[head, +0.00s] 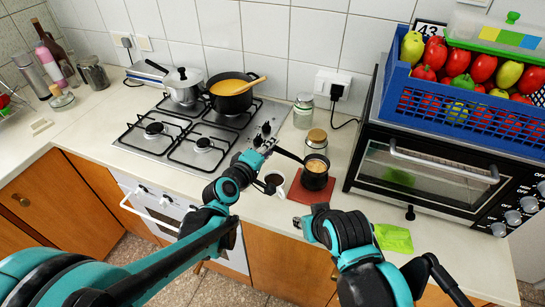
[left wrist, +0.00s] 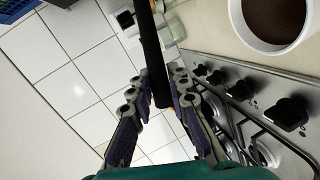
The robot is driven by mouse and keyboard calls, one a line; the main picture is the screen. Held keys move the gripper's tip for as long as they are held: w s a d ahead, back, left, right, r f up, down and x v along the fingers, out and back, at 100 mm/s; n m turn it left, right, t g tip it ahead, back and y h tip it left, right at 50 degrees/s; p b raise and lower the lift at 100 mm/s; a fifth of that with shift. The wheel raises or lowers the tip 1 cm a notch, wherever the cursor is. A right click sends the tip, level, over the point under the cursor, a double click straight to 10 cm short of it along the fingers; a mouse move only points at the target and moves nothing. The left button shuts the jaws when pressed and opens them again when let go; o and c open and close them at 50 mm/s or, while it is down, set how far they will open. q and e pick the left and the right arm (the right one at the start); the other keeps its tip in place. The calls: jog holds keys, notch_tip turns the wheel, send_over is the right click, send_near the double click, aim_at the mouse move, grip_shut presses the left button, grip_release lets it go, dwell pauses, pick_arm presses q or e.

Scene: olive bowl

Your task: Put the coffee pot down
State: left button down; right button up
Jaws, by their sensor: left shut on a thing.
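The coffee pot (head: 315,175) is a small black pot with light brown coffee in it and a long dark handle. It is upright over the red-brown mat (head: 302,190); I cannot tell whether its base touches the mat. My left gripper (head: 268,147) is shut on the handle, left of the pot. In the left wrist view the handle (left wrist: 154,55) runs between the fingers (left wrist: 160,100); the pot's body is out of that view. My right gripper (head: 299,222) is low in front of the mat, apart from the pot, and its jaws are unclear.
A white cup (head: 272,182) of dark coffee stands just left of the mat. Jars (head: 316,139) stand behind the pot. The oven (head: 430,175), with a blue crate (head: 455,112) on top, is to the right. The hob (head: 190,138) is left. A green cloth (head: 393,238) lies at the front edge.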

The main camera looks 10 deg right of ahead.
jog(key=shift+f+b, duration=0.45)
jog(key=shift+f, duration=0.25)
pick_arm(q)
notch_tip(320, 180, down, 3)
jog(key=shift+w+r, duration=0.1)
jog(key=shift+r, duration=0.1)
jog(key=shift+f, duration=0.2)
pick_arm(e)
jog(key=shift+f, duration=0.1)
pick_arm(q)
jog(key=c, duration=1.4)
grip_release()
jog(key=shift+c, duration=0.2)
